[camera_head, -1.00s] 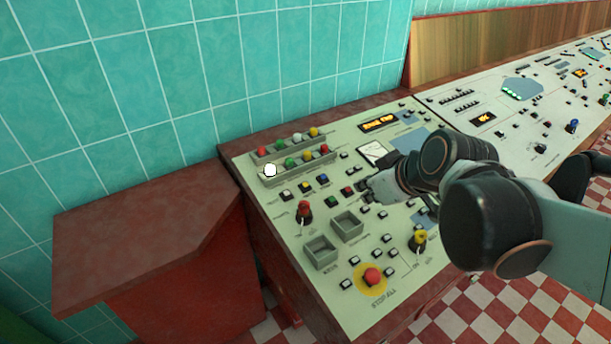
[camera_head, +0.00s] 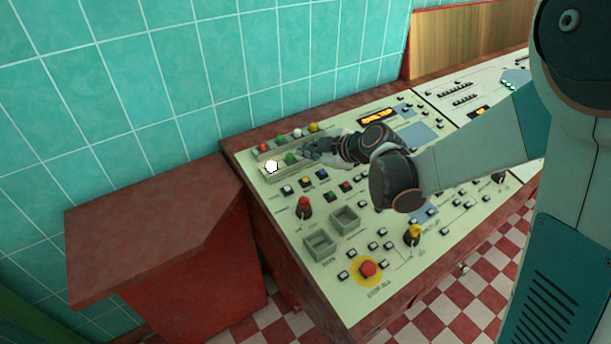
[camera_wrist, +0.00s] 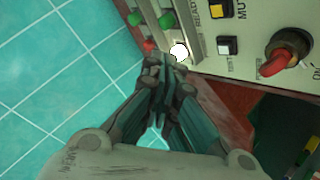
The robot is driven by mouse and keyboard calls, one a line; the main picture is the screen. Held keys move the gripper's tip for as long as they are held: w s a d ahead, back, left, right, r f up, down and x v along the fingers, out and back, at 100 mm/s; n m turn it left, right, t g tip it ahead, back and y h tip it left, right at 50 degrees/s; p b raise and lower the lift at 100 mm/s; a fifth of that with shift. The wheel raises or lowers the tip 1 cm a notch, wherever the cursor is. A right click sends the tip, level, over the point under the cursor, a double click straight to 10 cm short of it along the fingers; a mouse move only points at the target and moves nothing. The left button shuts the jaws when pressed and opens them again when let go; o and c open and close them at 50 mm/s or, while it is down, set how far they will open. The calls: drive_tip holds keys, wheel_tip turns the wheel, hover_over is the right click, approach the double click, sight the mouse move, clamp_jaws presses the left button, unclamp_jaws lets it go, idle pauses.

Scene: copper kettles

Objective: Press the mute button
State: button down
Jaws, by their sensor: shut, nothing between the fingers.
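A yellow square button (camera_wrist: 222,9) sits beside lettering that reads "MUT", cut off by the frame edge, in the wrist view. It also shows in the head view (camera_head: 305,181), with a white square button (camera_head: 287,189) to its left. The white button shows below the yellow one in the wrist view (camera_wrist: 227,45). My gripper (camera_wrist: 178,72) is shut and empty, its tips just below a bright white round knob (camera_wrist: 179,52) in the picture. In the head view my gripper (camera_head: 306,150) is over the rows of coloured knobs, behind the square buttons. Contact cannot be told.
The bright knob (camera_head: 271,167) stands at the left end of the near raised strip, with a green knob (camera_head: 290,158) beside it. A red lever (camera_head: 304,207) stands in front of the square buttons. A red stop button (camera_head: 368,269) is at the front. Tiled wall (camera_head: 150,90) rises behind.

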sight(305, 183)
drive_tip(key=shift+f, duration=0.15)
drive_tip(key=f+b, duration=0.2)
drive_tip(key=w+f+b, duration=0.1)
drive_tip(key=f+b, duration=0.1)
drive_tip(key=f, duration=0.1)
drive_tip(key=a+f+b, duration=0.1)
drive_tip(key=f+b, duration=0.1)
drive_tip(key=f, duration=0.1)
drive_tip(key=shift+w+f, duration=0.15)
drive_tip(key=shift+w, duration=0.05)
drive_tip(key=shift+f+b, duration=0.1)
drive_tip(key=shift+b, duration=0.2)
idle(1.2)
drive_tip(key=shift+f+b, duration=0.3)
drive_tip(key=shift+f, duration=0.05)
drive_tip(key=shift+w+a+f+b, duration=0.1)
drive_tip(key=shift+f+b, duration=0.2)
idle(0.6)
drive_tip(key=shift+r, duration=0.1)
drive_tip(key=shift+r+p, duration=0.5)
drive_tip(key=shift+r, duration=0.2)
drive_tip(key=shift+s+d+r+p, duration=0.15)
drive_tip(key=shift+r+p, duration=0.4)
drive_tip(key=shift+r, duration=0.25)
drive_tip(key=shift+s+d+r+p, duration=0.1)
drive_tip(key=shift+s+r+p, duration=0.1)
drive_tip(key=shift+r+p, duration=0.55)
drive_tip(key=shift+s+d+r+p, duration=0.15)
drive_tip(key=shift+r+p, duration=0.25)
drive_tip(key=shift+r, duration=0.5)
